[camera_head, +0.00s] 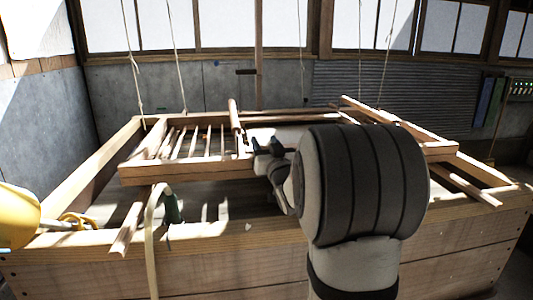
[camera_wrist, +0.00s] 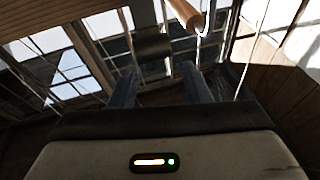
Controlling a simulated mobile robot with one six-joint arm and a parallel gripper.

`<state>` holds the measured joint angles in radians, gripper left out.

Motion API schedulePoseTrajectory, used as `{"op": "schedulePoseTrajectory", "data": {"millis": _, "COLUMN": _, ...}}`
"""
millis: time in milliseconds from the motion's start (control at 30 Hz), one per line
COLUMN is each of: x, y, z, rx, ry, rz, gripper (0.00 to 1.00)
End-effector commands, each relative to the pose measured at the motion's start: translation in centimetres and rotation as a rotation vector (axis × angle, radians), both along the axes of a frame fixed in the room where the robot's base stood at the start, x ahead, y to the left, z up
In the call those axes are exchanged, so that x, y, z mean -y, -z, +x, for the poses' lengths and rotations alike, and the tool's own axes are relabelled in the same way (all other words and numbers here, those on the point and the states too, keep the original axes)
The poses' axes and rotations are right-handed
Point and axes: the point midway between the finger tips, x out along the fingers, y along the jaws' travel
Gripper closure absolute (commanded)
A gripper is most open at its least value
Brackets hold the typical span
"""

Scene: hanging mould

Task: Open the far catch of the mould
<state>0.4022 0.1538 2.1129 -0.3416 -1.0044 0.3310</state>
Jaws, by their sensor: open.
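The mould (camera_head: 185,171) is a wooden frame with slats, held over a wooden vat (camera_head: 190,240) by thin ropes. A round wooden bar (camera_head: 234,116) rises from the middle of the mould; a round-ended wooden rod, probably the same bar, shows at the top of the wrist view (camera_wrist: 187,14). I cannot make out the far catch for certain. My gripper (camera_head: 269,147) is by the middle of the mould, just right of the bar. In the wrist view its two fingers (camera_wrist: 160,84) stand apart with nothing between them. My arm hides the mould's right middle part.
Ropes (camera_head: 175,60) hang at both sides of the mould. A yellow rounded object (camera_head: 18,215) is at the left edge. A pale curved hose-like strip (camera_head: 152,225) hangs over the vat's front rim. A dark small bar (camera_head: 246,71) shows against the back wall.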

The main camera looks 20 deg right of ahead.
Motion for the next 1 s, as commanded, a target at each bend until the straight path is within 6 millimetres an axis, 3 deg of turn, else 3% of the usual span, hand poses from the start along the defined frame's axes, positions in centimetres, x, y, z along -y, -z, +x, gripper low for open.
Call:
{"op": "schedulePoseTrajectory", "data": {"millis": 33, "x": 0.0, "y": -1.5, "z": -0.1, "rx": 0.004, "ry": 0.001, "rz": -0.002, "gripper": 0.57}}
{"op": "schedulePoseTrajectory", "data": {"millis": 100, "x": 0.0, "y": -2.8, "z": 0.0, "rx": 0.003, "ry": 0.0, "rz": -0.001, "gripper": 0.57}}
{"op": "schedulePoseTrajectory", "data": {"millis": 300, "x": 0.0, "y": -5.4, "z": 0.0, "rx": 0.001, "ry": 0.001, "rz": 0.0, "gripper": 0.57}}
{"op": "schedulePoseTrajectory", "data": {"millis": 700, "x": 0.0, "y": -6.1, "z": 0.0, "rx": 0.0, "ry": 0.001, "rz": 0.0, "gripper": 0.55}}
{"op": "schedulePoseTrajectory", "data": {"millis": 833, "x": 0.2, "y": -4.2, "z": -1.1, "rx": -0.055, "ry": 0.002, "rz": 0.004, "gripper": 0.54}}
{"op": "schedulePoseTrajectory", "data": {"millis": 1000, "x": -0.1, "y": 1.6, "z": -4.5, "rx": -0.211, "ry": -0.007, "rz": 0.021, "gripper": 0.54}}
